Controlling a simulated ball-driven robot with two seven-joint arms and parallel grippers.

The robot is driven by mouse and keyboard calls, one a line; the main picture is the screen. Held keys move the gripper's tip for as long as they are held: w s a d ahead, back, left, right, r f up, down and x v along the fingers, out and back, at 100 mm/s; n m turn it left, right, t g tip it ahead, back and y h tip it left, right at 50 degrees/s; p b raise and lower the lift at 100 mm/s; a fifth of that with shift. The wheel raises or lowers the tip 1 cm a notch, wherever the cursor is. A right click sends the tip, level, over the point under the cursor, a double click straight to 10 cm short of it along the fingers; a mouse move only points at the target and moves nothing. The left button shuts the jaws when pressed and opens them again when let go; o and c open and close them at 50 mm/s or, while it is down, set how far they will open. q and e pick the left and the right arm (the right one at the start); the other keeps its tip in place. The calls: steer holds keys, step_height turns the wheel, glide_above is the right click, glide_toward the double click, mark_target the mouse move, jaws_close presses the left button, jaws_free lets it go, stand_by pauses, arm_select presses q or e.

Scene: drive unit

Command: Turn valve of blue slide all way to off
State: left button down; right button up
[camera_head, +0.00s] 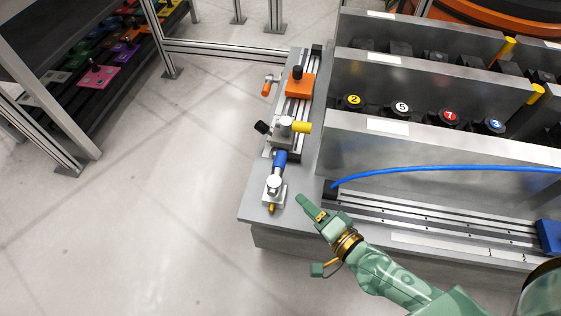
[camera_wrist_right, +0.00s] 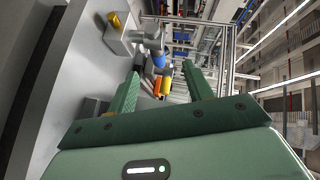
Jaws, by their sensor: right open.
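The valve with the blue handle (camera_head: 279,160) sits on the left end of the workbench in the head view. The handle lies roughly in line with its silver valve body (camera_head: 273,188), which has a brass fitting (camera_head: 271,208) at its near end. My right gripper (camera_head: 301,201) is to the right of and nearer than this valve, apart from it. In the right wrist view the open fingers (camera_wrist_right: 161,70) are empty. The blue handle (camera_wrist_right: 158,61) shows beyond and between them, with the silver valve body (camera_wrist_right: 124,40) at upper left. My left gripper is not in view.
A yellow-handled valve (camera_head: 301,127) and an orange slide (camera_head: 300,85) on a rail stand just behind. A blue slide block (camera_head: 547,237) sits on the front rail at far right. A blue hose (camera_head: 450,168) crosses the metal panel.

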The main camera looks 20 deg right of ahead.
mark_target(281, 163)
steer(key=w+f+b, duration=0.1)
steer(key=w, duration=0.4)
steer(key=w+f+m+h+b, duration=0.1)
steer(key=w, duration=0.4)
steer(key=w+f+m+b, duration=0.1)
steer(key=w, duration=0.5)
steer(key=shift+a+f, duration=0.1)
steer(key=shift+f, duration=0.3)
steer(key=shift+w+a+t, duration=0.1)
steer(key=shift+w+t, duration=0.2)
steer(key=shift+w, duration=0.1)
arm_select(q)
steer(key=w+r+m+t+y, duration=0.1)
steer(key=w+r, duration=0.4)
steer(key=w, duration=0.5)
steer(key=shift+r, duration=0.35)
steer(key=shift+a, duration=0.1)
arm_select(e)
steer(key=shift+c, duration=0.3)
jaws_close()
